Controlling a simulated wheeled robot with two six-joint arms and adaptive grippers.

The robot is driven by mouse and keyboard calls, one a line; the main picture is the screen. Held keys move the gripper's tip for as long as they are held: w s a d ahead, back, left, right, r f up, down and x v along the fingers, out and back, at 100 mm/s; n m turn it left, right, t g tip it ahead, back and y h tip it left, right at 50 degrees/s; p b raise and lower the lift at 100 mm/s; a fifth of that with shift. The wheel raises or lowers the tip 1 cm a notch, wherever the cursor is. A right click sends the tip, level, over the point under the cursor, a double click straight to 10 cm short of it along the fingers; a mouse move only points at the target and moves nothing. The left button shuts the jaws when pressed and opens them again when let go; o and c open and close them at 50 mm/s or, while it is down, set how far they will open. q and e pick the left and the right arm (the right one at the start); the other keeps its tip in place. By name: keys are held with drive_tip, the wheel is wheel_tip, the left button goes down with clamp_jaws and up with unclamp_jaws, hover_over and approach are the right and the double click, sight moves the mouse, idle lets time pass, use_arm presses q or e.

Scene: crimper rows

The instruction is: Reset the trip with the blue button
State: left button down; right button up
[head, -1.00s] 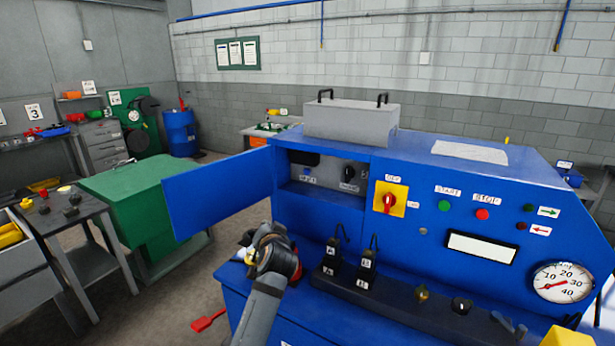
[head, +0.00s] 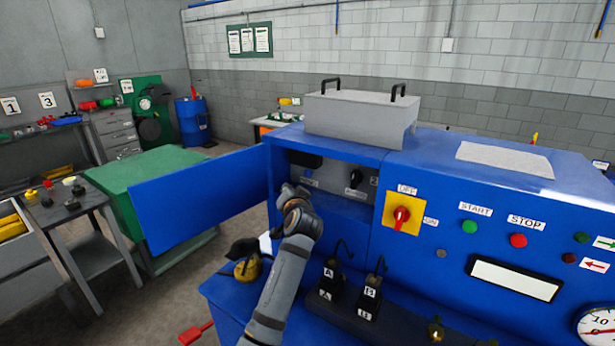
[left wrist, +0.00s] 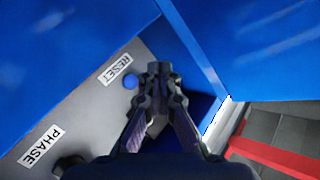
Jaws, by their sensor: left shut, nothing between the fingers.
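The blue button (left wrist: 131,81) is on a grey panel (left wrist: 85,95) beside a RESET label (left wrist: 115,69) in the left wrist view. My left gripper (left wrist: 160,70) is shut and empty, with its tips just right of the button in that view. I cannot tell how far the tips are from the panel. In the head view my left gripper (head: 290,192) is at the open compartment of the blue machine (head: 420,255), and it partly covers the panel's left end. My right gripper is not in view.
The compartment's blue door (head: 200,195) stands open to the left. A dark PHASE knob (head: 354,178) is on the panel's right. A red OFF/ON switch (head: 402,214) is on the machine front. Crimpers (head: 330,278) stand on the ledge below.

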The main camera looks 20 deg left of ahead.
sight(308, 173)
use_arm(q)
drive_tip(key=w, duration=0.1)
drive_tip(key=w+b, duration=0.1)
drive_tip(key=w, duration=0.2)
drive_tip(key=shift+d, duration=0.25)
drive_tip(key=shift+w+d+b, duration=0.15)
drive_tip(key=shift+w+b, duration=0.3)
drive_tip(key=shift+w, duration=0.35)
drive_tip(key=shift+w+d+b, duration=0.1)
drive_tip(key=shift+w+b, duration=0.35)
drive_tip(key=shift+w, duration=0.35)
drive_tip(key=shift+r, duration=0.1)
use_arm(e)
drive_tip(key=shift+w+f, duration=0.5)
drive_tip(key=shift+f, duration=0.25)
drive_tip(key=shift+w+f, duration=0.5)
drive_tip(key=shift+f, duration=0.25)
use_arm(q)
drive_tip(key=shift+w, duration=0.15)
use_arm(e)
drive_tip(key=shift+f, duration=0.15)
use_arm(q)
drive_tip(key=shift+w+d, duration=0.1)
drive_tip(key=shift+w, duration=0.2)
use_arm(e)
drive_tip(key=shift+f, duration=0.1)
